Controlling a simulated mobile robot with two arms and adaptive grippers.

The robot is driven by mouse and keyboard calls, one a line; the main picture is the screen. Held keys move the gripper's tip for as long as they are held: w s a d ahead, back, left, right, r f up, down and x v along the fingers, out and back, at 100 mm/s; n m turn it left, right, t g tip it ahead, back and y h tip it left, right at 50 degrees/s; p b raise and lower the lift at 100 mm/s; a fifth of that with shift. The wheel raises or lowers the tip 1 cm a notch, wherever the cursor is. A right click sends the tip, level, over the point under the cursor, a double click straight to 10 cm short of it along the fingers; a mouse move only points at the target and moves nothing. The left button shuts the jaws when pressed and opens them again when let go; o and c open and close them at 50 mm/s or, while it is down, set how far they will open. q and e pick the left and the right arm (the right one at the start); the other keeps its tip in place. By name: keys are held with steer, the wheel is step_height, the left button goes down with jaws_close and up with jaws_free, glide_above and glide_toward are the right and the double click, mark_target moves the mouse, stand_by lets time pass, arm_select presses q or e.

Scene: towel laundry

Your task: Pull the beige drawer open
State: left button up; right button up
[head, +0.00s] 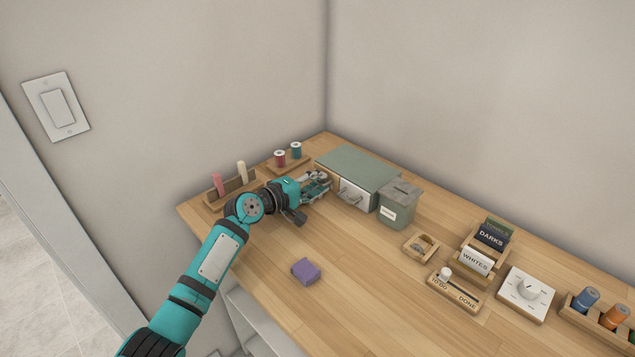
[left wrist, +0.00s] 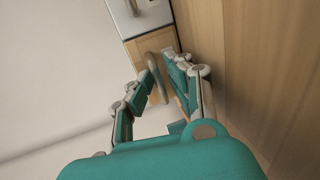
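The beige drawer (left wrist: 151,46) is a wood-toned front with a curved grey handle (left wrist: 155,82) in the left wrist view. It appears shut. In the head view it is mostly hidden behind my left gripper (head: 321,184), at the left end of the green-topped cabinet (head: 355,164). My left gripper also shows in the left wrist view (left wrist: 160,80). Its fingers are apart, on either side of the handle, with gaps visible; I cannot tell whether either touches it. My right gripper is not in view.
A white drawer (head: 354,194) with its own handle is beside the beige one. A green-grey bin (head: 398,205) stands right of the cabinet. Spool holders (head: 287,162) are behind my gripper. A purple block (head: 306,271) lies in front, with bare tabletop around it.

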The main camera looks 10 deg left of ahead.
arm_select(q)
jaws_close()
stand_by(0.5)
